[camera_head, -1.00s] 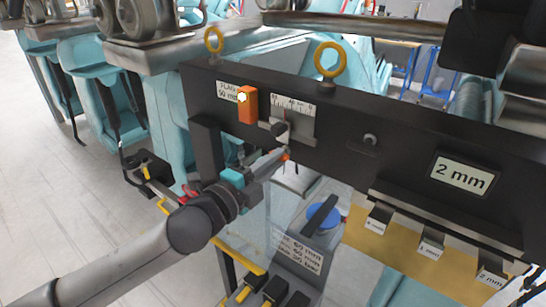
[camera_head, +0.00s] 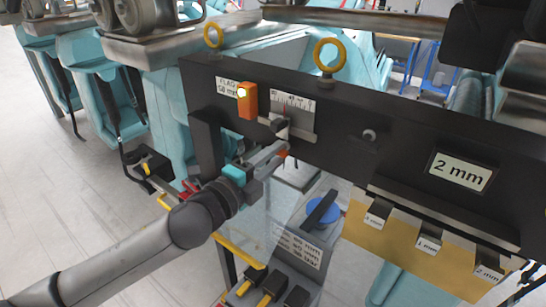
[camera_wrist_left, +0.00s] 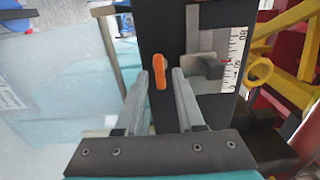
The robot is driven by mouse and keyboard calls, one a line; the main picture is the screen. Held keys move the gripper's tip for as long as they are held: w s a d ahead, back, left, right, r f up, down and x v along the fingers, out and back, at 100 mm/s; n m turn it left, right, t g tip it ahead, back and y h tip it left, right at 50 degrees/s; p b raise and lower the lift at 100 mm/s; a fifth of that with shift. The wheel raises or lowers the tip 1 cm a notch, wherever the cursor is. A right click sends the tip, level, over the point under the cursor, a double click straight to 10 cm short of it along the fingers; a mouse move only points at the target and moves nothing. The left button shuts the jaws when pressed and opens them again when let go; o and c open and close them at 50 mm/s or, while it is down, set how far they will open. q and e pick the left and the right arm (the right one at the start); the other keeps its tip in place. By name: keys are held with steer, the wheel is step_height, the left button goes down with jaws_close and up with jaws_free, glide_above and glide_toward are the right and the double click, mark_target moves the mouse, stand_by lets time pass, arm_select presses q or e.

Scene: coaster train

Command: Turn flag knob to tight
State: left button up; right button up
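A small orange lever-like knob, which I take for the flag knob, shows in the left wrist view (camera_wrist_left: 158,71) on the black panel. In the head view only a bit of orange (camera_head: 284,153) shows at my left fingertips. My left gripper (camera_head: 282,149) reaches the panel's lower edge, below the scale. In the left wrist view its two fingers (camera_wrist_left: 161,78) are parted, with the knob in the gap between their tips and space on both sides. Whether a finger touches it, I cannot tell. No tight mark is readable. My right gripper is not in view.
The black panel (camera_head: 345,150) carries a scale with a slider (camera_head: 281,127), a lit orange lamp box (camera_head: 247,101) and yellow rings (camera_head: 329,56). Below stand a blue round knob (camera_head: 322,213) and hanging gauge blocks (camera_head: 428,243). Open floor (camera_head: 60,190) lies left.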

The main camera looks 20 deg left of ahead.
arm_select(q)
steer(key=shift+o, duration=0.3)
steer(key=shift+s+a+f, duration=0.15)
steer(key=shift+s+a, duration=0.1)
steer(key=shift+s, duration=0.35)
steer(key=b+v, duration=0.2)
steer(key=v, duration=1.2)
steer(key=shift+r, duration=0.2)
steer(key=shift+w, duration=0.1)
